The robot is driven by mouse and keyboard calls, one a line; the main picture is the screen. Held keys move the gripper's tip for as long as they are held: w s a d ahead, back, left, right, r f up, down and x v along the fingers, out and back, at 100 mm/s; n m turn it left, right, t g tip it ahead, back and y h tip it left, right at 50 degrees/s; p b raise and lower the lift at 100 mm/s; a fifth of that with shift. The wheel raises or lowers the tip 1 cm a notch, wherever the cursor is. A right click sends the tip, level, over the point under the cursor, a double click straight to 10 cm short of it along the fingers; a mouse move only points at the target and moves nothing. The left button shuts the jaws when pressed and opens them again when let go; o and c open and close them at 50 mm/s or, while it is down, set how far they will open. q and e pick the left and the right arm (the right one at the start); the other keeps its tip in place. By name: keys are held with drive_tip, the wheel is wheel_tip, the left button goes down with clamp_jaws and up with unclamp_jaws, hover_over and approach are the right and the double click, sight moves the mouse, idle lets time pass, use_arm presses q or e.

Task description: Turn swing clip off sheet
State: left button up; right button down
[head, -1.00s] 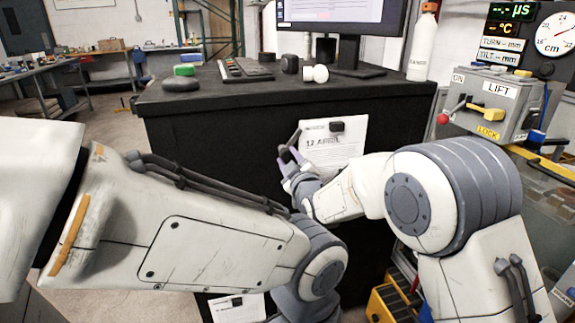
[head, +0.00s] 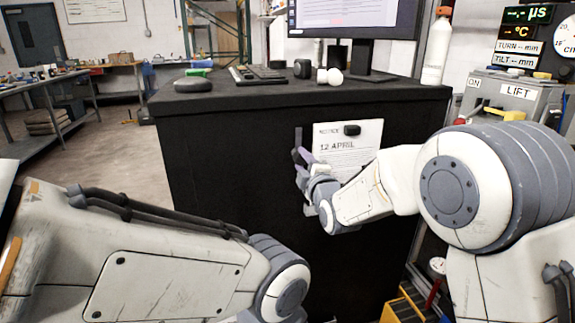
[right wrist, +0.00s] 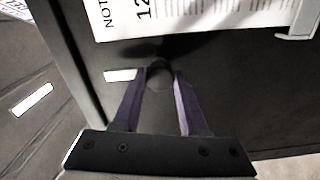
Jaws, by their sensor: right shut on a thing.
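The sheet (head: 343,143), white and headed "12 APRIL", hangs on the dark cabinet front, with a small black block on its upper part. Its edge also shows at the top of the right wrist view (right wrist: 215,17). A dark, narrow upright piece that looks like the swing clip (head: 298,138) stands just left of the sheet, apart from it in the head view. My right gripper (head: 301,157) is beside the sheet's left edge. In the right wrist view its purple fingers (right wrist: 159,85) are closed around a small dark rounded part (right wrist: 160,73). My left gripper is out of view.
The black cabinet top (head: 255,101) holds a keyboard (head: 257,75), a monitor (head: 355,20) and small items. A grey control box marked LIFT (head: 515,103) stands at the right. Open floor lies left.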

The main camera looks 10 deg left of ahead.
idle(0.4)
drive_tip(key=shift+c, duration=2.2)
unclamp_jaws()
drive_tip(key=v, duration=1)
drive_tip(key=shift+s, duration=0.2)
drive_tip(key=shift+d, duration=0.15)
